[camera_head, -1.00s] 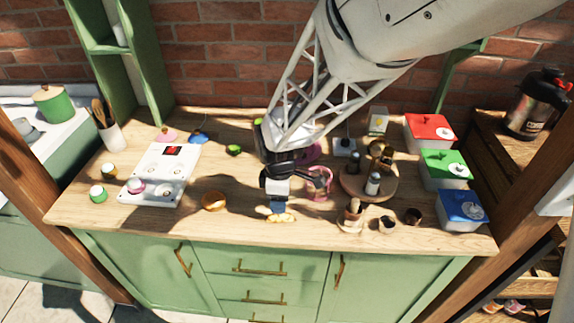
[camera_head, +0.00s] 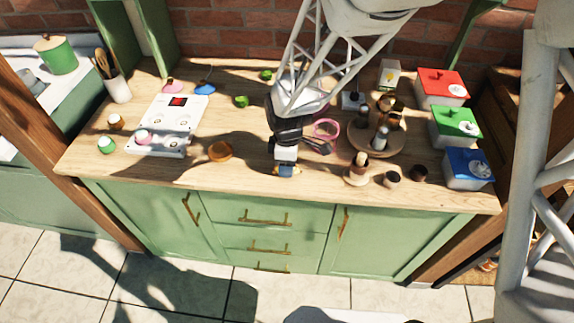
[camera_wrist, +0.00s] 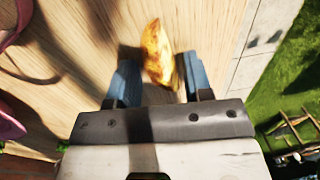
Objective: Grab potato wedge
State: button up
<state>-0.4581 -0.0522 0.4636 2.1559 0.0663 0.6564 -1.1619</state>
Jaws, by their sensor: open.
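A golden-brown potato wedge (camera_wrist: 160,55) lies on the wooden table in the wrist view. Its lower end sits between the blue fingertips of my gripper (camera_wrist: 158,82), and its upper end extends beyond them. The fingers are apart, with a gap on each side of the wedge. In the head view my gripper (camera_head: 287,171) is low over the front edge of the table. There it mostly hides the wedge, and only a small yellowish bit shows beside the fingers.
The wooden table (camera_head: 130,165) ends just in front of my gripper. An orange ring-like bowl (camera_head: 220,151) lies to the left. A round stand (camera_head: 370,143) with shakers and small brown cups (camera_head: 392,179) are further right.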

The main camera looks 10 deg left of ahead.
jog(key=c, duration=0.7)
jog(key=shift+r, duration=0.2)
grip_shut()
jog(key=shift+r, duration=0.55)
notch_tip(320, 180, up, 2)
jog(key=shift+r, duration=0.1)
jog(key=s+d, duration=0.3)
jog(key=s, duration=0.4)
jog(key=s+d+r, duration=0.1)
jog(key=s+d, duration=0.3)
jog(key=s, duration=0.3)
jog(key=shift+s+r, duration=0.15)
jog(key=shift+s, duration=0.05)
